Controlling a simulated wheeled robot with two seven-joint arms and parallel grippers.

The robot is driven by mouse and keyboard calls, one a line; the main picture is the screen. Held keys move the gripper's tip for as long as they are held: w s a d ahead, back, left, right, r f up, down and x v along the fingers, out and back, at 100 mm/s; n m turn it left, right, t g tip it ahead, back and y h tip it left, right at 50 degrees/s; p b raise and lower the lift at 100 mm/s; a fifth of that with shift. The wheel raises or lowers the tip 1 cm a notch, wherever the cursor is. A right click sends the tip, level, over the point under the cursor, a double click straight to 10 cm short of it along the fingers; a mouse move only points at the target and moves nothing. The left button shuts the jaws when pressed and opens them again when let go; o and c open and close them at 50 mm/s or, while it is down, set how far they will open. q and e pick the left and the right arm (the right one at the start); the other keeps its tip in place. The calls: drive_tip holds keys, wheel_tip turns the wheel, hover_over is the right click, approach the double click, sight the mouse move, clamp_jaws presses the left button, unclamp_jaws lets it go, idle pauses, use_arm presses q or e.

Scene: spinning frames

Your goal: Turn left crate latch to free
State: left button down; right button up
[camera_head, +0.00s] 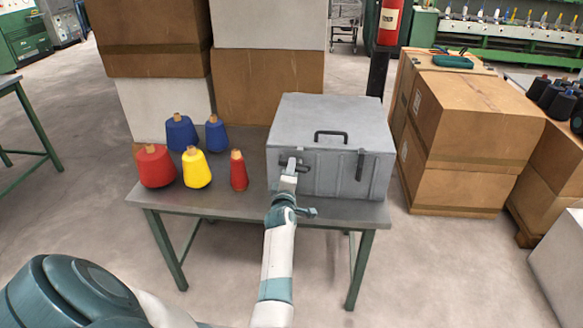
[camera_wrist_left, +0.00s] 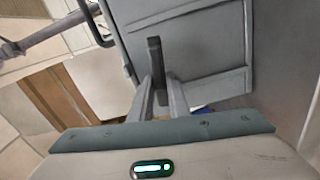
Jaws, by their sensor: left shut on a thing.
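The left crate latch (camera_head: 303,168) is a dark bar on the crate's front. It looks roughly level in the head view, partly hidden by my gripper; in the left wrist view it shows as a dark bar (camera_wrist_left: 155,55). The right latch (camera_head: 360,165) hangs upright. My left gripper (camera_head: 289,165) is at the left latch, its fingers shut on it; they also show in the left wrist view (camera_wrist_left: 159,84). My right gripper is not in view.
The table (camera_head: 215,204) also holds red, yellow and blue yarn cones (camera_head: 196,170) left of the crate. Stacked boxes (camera_head: 265,85) stand behind. Cardboard boxes (camera_head: 470,120) stand to the right. The floor in front is clear.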

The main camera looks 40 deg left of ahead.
use_arm(q)
drive_tip(key=shift+f+n, duration=0.1)
drive_tip(key=shift+n, duration=0.9)
drive_tip(key=c, duration=1.8)
unclamp_jaws()
drive_tip(key=shift+a+f, duration=0.1)
